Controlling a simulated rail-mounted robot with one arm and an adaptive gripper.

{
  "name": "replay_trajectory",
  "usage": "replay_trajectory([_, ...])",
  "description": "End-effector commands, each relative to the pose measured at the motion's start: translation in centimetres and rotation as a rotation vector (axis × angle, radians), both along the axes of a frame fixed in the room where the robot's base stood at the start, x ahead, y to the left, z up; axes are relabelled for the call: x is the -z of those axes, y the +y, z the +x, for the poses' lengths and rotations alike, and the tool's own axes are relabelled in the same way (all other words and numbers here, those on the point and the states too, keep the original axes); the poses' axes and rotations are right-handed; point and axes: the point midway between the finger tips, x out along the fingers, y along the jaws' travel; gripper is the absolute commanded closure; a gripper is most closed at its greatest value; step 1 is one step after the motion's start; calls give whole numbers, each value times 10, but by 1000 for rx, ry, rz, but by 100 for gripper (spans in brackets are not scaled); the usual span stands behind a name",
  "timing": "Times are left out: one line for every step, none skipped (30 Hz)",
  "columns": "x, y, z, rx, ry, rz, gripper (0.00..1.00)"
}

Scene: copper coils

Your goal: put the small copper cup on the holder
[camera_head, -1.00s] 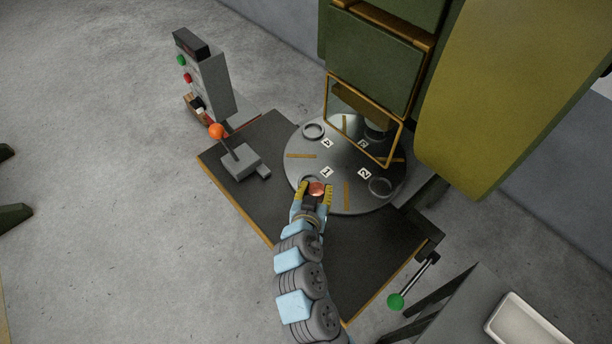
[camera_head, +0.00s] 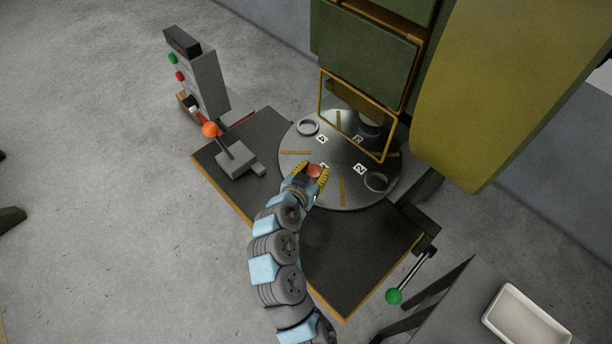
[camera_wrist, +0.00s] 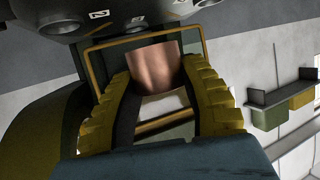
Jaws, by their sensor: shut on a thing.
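The small copper cup (camera_head: 315,171) is between the yellow-padded fingers of my gripper (camera_head: 311,172), which is shut on it. In the wrist view the cup (camera_wrist: 156,66) shows between both fingers (camera_wrist: 160,95). The cup is over the near-left part of the round grey turntable (camera_head: 335,190); I cannot tell its height above it. The turntable carries ring holders: one near label 4 (camera_head: 308,127) and one near label 2 (camera_head: 377,182). The holder by label 1 is hidden behind my gripper, and the label is mostly covered.
A framed clear guard (camera_head: 357,112) stands over the back of the turntable, below the green press (camera_head: 372,50). An orange-knobbed lever (camera_head: 210,130) and a button box (camera_head: 197,75) are at left. A green-knobbed lever (camera_head: 394,297) and a white tray (camera_head: 525,322) are at lower right.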

Motion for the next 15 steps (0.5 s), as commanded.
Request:
replay_trajectory([7, 4, 6, -2, 1, -1, 90])
replay_trajectory([10, 5, 9, -3, 0, -1, 90])
replay_trajectory([15, 6, 13, -3, 0, -1, 90])
replay_trajectory([20, 8, 16, -2, 1, -1, 90])
replay_trajectory([24, 9, 18, -2, 3, -1, 90])
replay_trajectory([28, 10, 22, -2, 2, -1, 90])
replay_trajectory([31, 11, 25, -1, 0, 0, 90])
replay_trajectory([34, 13, 28, -1, -1, 0, 90])
replay_trajectory([39, 14, 31, -1, -1, -1, 90])
replay_trajectory([42, 15, 33, -3, 0, -1, 90])
replay_trajectory([45, 16, 35, -3, 0, -1, 90])
replay_trajectory([47, 17, 37, -2, 0, 0, 90])
replay_trajectory([49, 17, 38, -2, -1, -1, 90])
replay_trajectory([50, 18, 39, -2, -1, -1, 90])
replay_trajectory([51, 18, 40, -2, -1, -1, 90])
